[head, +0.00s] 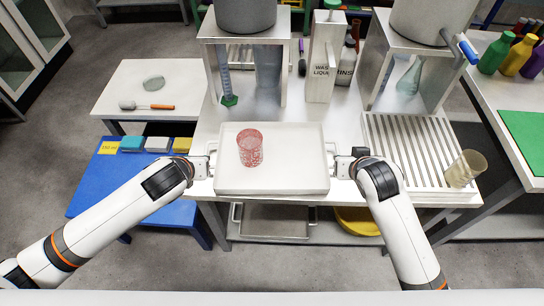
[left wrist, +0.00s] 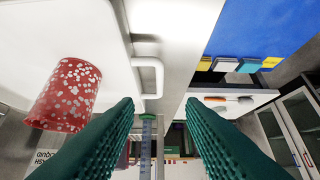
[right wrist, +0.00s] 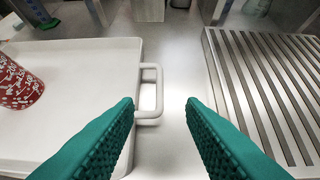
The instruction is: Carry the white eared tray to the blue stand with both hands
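The white eared tray (head: 290,180) lies flat on the steel table, with a red speckled cup (head: 250,148) standing in it. Its left ear (left wrist: 158,75) is just ahead of my left gripper (left wrist: 160,101), whose green fingers are apart and empty. Its right ear (right wrist: 157,92) is at the left fingertip of my right gripper (right wrist: 160,102), also open and empty. In the head view the left gripper (head: 208,164) and right gripper (head: 338,166) are at the tray's two sides. The blue stand (head: 95,185) is low, at the left; my left arm covers part of it.
Several coloured blocks (head: 158,144) and a yellow label line the blue stand's back edge; its front is bare. A slatted rack (head: 410,145) with a beaker (head: 465,168) is right of the tray. Steel frames and a waste-liquid box (head: 322,70) stand behind.

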